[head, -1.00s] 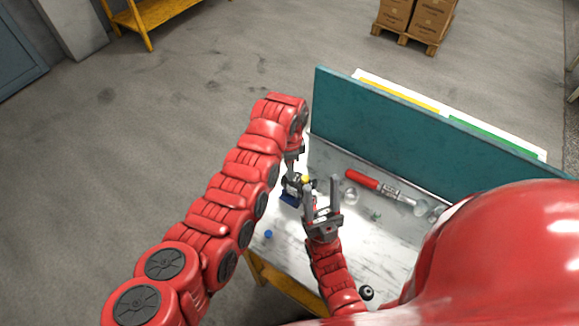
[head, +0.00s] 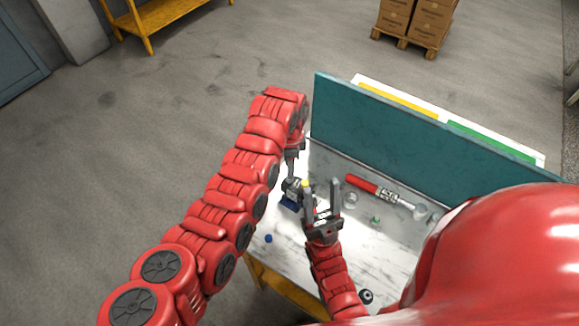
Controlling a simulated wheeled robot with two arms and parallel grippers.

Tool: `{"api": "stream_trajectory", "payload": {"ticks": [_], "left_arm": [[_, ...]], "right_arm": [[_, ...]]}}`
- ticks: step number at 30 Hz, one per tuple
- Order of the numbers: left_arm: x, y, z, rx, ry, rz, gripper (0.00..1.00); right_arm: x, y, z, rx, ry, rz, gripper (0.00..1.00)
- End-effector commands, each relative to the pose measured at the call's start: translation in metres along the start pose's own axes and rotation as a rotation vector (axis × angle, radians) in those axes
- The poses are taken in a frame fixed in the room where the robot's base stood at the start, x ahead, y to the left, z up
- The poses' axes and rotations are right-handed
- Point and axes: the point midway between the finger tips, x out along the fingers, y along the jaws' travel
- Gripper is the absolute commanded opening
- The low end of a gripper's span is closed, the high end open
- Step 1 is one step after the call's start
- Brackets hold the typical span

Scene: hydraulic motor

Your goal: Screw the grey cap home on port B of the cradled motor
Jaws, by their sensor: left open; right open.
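The dark motor (head: 291,186) sits in a small blue cradle (head: 288,205) on the bench, with a yellow part (head: 305,184) at its top right. My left gripper (head: 292,164) is open, just behind the motor, and is partly hidden by its own arm. My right gripper (head: 321,187) is open, its two fingers pointing away from me, just right of the motor. I see nothing between its fingers. I cannot make out the grey cap or port B; the gripper and the small scale hide that area.
A red-handled tool (head: 362,185), a clear dish (head: 351,200) and a green piece (head: 376,220) lie right of the gripper. A blue piece (head: 268,239) and a black round part (head: 366,296) lie nearer me. A teal panel (head: 420,135) closes the bench's back.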

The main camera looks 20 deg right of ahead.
Motion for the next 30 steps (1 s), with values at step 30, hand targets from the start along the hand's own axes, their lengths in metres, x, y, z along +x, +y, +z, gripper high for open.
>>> {"api": "stream_trajectory", "payload": {"ticks": [30], "left_arm": [[-0.0046,0.0001,0.0004,0.000,-0.001,0.001,0.78]], "right_arm": [[0.0015,0.0001,-0.0003,0.000,0.000,0.000,0.50]]}}
